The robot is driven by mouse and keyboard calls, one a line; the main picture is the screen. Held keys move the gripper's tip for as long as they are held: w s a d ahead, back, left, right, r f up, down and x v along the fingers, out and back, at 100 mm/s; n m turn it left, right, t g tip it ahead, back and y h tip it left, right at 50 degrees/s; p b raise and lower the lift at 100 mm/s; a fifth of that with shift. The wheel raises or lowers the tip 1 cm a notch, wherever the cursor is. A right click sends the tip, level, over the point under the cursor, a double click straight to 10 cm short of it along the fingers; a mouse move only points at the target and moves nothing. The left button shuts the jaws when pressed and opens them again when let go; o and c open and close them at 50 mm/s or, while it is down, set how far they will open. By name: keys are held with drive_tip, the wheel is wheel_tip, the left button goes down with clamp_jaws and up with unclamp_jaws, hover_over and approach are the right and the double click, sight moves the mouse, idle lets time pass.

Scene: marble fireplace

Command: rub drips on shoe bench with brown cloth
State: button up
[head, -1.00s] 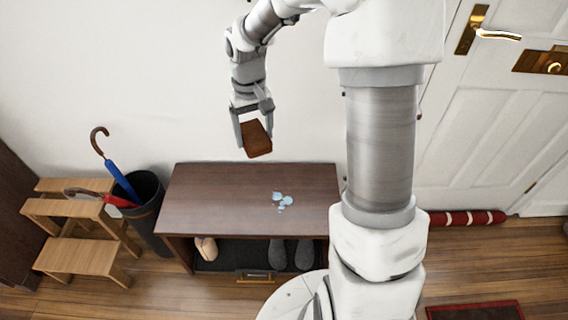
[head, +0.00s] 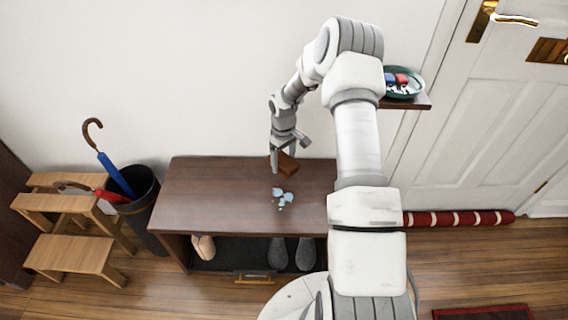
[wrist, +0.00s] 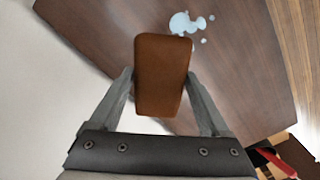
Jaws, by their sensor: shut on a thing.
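My gripper (head: 285,160) is shut on the brown cloth (head: 287,164), a folded block-like pad. In the wrist view the cloth (wrist: 160,75) sits between the two fingers (wrist: 160,95). The shoe bench (head: 210,190) has a dark wood top, and its top also shows in the wrist view (wrist: 235,85). Pale blue drips (head: 283,197) lie on the bench top, right of its middle. The cloth is just behind the drips in the head view, near the back of the bench. In the wrist view the drips (wrist: 183,23) lie beyond the cloth. Whether the cloth touches the bench, I cannot tell.
Shoes (head: 279,252) stand on the shelf under the bench top. A dark bin (head: 143,205) with umbrellas and a wooden step stool (head: 70,255) stand to the left. A small wall shelf (head: 420,102) with a green bowl (head: 405,88) is at the right, near the white door (head: 500,130).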

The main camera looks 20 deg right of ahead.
drive_tip(key=b, duration=0.4)
hover_over(284, 183)
drive_tip(key=shift+w+d+f, duration=0.1)
drive_tip(key=shift+w+f, duration=0.05)
drive_tip(key=shift+f, duration=3.15)
drive_tip(key=shift+f+b, duration=0.7)
drive_tip(key=shift+f, duration=0.35)
